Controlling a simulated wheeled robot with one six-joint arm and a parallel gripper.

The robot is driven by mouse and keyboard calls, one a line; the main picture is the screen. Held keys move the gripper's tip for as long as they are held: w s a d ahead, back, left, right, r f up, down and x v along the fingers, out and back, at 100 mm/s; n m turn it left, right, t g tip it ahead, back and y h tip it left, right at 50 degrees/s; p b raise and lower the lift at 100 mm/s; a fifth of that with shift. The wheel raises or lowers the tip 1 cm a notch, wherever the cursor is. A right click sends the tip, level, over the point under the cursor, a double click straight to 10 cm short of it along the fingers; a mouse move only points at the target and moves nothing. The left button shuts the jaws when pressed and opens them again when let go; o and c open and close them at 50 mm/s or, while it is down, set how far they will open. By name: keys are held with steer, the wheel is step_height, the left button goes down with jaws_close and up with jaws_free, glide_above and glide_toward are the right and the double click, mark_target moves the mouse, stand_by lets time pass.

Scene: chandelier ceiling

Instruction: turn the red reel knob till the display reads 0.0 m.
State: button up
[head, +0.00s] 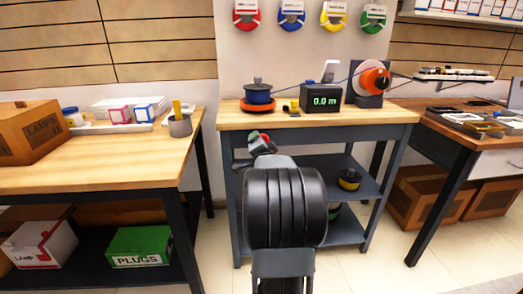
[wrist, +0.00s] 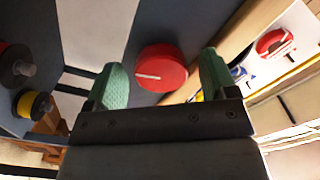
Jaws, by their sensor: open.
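The red knob (wrist: 162,67) is round with a white line across its face. In the wrist view it lies between my gripper's green fingertips (wrist: 162,80), with a gap on each side. In the head view a bit of its red (head: 265,138) shows at the bench front by my gripper (head: 260,144), which is open and holds nothing. The display (head: 323,101) is a dark box on the bench, and its green digits read 0.0 m. My arm hides much of the bench front below the knob.
Side tables stand left (head: 90,165) and right (head: 445,134). Colored rolls hang on the wall.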

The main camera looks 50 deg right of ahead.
steer(key=p+v, duration=0.2)
steer(key=v, duration=1.1)
steer(key=shift+s+a+p, duration=0.2)
steer(key=shift+p, duration=0.1)
steer(key=shift+r, duration=0.1)
steer(key=w+a+r+n+g+y+p, duration=0.35)
steer(key=a+r+n+y+p, duration=0.45)
steer(key=a+r+p, duration=0.75)
steer(key=s+a+r+n+g+y+p, duration=0.1)
steer(key=s+a+r+n+g+p, duration=0.2)
steer(key=a+p, duration=0.4)
steer(key=s+a+r+n+g+y+p, duration=0.2)
steer(key=s+a+r+n+p, duration=0.3)
steer(key=a+n+p, duration=0.3)
steer(key=shift+s+g+y+p, duration=0.3)
steer(key=shift+s+g+p, duration=0.55)
steer(key=shift+p, duration=0.2)
steer(key=shift+r, duration=0.1)
